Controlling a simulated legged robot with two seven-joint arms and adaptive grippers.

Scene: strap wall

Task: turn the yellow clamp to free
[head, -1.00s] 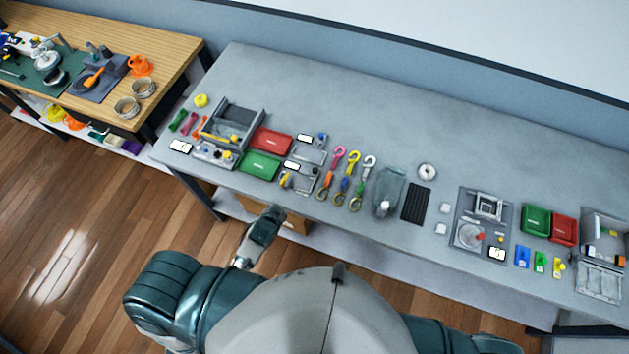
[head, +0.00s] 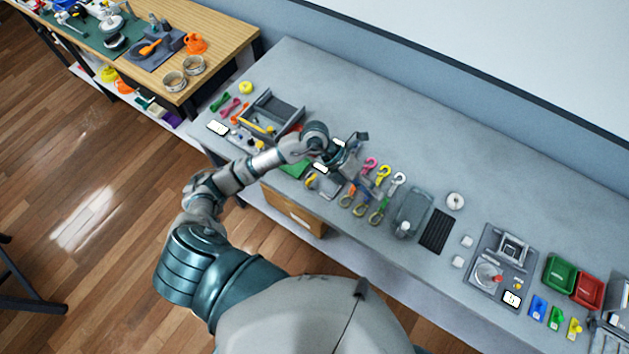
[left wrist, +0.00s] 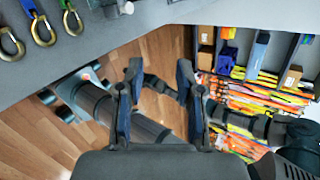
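A small yellow curved piece (head: 311,182) lies at the front edge of the grey bench, beside a white label, in the head view. It may be the yellow clamp, but it is too small to tell, and its turn position cannot be read. My left gripper (head: 350,150) is above the bench, just behind and right of that piece, partly covering the trays there. In the left wrist view my left gripper (left wrist: 160,78) has its two fingers apart with nothing between them. The yellow piece does not show clearly in the left wrist view. My right gripper is not in view.
Several coloured hooks (head: 383,172) lie right of my left gripper, with a clear container (head: 411,212) beyond. A grey tray (head: 283,108) stands to its left. A wooden drawer box (head: 293,212) is under the bench edge. The back of the bench is clear.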

